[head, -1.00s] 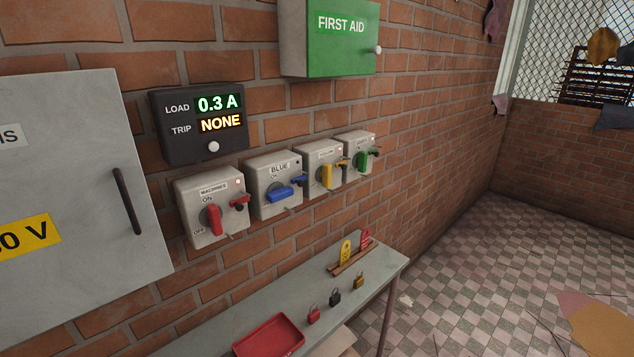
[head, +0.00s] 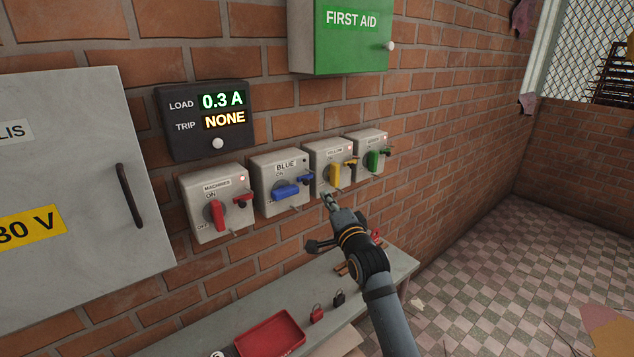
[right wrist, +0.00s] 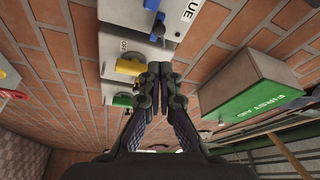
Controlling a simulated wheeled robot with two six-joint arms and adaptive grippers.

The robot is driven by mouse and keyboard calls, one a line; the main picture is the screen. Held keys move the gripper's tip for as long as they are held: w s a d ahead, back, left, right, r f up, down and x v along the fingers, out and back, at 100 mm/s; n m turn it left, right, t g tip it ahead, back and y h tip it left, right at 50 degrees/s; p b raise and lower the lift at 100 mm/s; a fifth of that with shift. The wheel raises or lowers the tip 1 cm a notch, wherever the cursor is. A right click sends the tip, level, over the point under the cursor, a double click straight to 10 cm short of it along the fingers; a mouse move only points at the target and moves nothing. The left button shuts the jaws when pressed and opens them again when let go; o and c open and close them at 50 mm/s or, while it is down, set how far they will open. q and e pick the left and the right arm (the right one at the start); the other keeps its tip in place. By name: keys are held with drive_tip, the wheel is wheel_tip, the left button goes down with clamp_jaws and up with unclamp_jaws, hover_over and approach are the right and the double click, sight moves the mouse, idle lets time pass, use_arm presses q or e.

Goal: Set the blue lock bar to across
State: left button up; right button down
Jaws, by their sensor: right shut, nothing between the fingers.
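The blue switch box (head: 268,200) is on the brick wall, with a blue handle (head: 287,191) lying roughly level. The small blue lock bar (head: 305,180) is on the box's right side; its exact angle is too small to tell. In the right wrist view, the dark blue lock bar (right wrist: 157,26) is beyond my fingertips. My right gripper (head: 328,197) is shut and empty, below and right of the lock bar, in front of the yellow box's lower part. It also shows in the right wrist view (right wrist: 158,67), apart from the bar. My left gripper is not in view.
The red-handled machines box (head: 215,225) is left of the blue one. The yellow (head: 335,175) and green (head: 373,160) handled boxes are right. The first aid box (head: 350,40) hangs above. A bench with a red tray (head: 270,335) and padlocks is below.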

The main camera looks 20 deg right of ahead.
drive_tip(key=w+p, duration=0.2)
drive_tip(key=w, duration=0.7)
drive_tip(key=shift+a+r+p, duration=0.2)
drive_tip(key=shift+r+p, duration=0.1)
drive_tip(key=shift+r, duration=0.1)
